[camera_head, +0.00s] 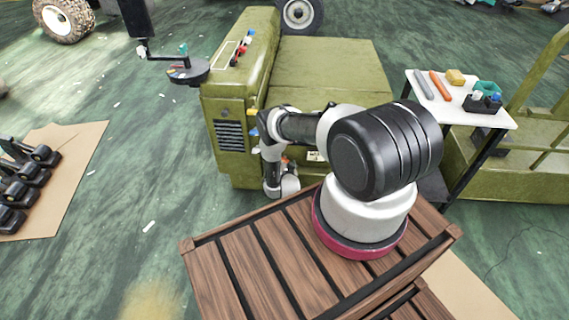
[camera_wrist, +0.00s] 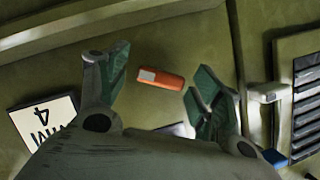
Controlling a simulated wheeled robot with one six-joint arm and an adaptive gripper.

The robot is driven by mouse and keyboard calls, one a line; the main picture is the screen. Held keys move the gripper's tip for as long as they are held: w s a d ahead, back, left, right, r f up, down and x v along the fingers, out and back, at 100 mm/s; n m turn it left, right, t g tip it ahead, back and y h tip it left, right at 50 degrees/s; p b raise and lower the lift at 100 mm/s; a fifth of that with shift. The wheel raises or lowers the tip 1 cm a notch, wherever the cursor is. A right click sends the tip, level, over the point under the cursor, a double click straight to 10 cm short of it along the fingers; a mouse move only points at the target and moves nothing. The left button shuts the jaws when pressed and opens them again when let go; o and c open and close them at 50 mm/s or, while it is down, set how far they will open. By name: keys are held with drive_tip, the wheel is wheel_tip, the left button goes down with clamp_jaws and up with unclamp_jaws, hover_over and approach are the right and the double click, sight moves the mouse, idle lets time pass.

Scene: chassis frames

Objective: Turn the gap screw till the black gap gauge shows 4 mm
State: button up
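In the wrist view, an orange block-like piece with a grey end (camera_wrist: 161,78) shows on the green machine side, between and beyond the fingertips of my gripper (camera_wrist: 162,62). I cannot tell whether it is the gap screw. My gripper is open, with its two green-grey fingers spread and no contact visible. A pale plate with a black "4" and "MM" (camera_wrist: 47,122) lies at the left, partly hidden by my gripper. I cannot make out the black gap gauge or its reading. In the head view, my gripper is not clearly visible at the machine (camera_head: 325,75).
A pale handle (camera_wrist: 268,93) stands beside a black vent (camera_wrist: 305,95) at the right of the wrist view. In the head view, a white side table (camera_head: 455,108) with tools stands right of the machine. A dark round tray (camera_head: 188,72) hangs at its left.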

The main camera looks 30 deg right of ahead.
drive_tip(key=v, duration=1.2)
idle(0.3)
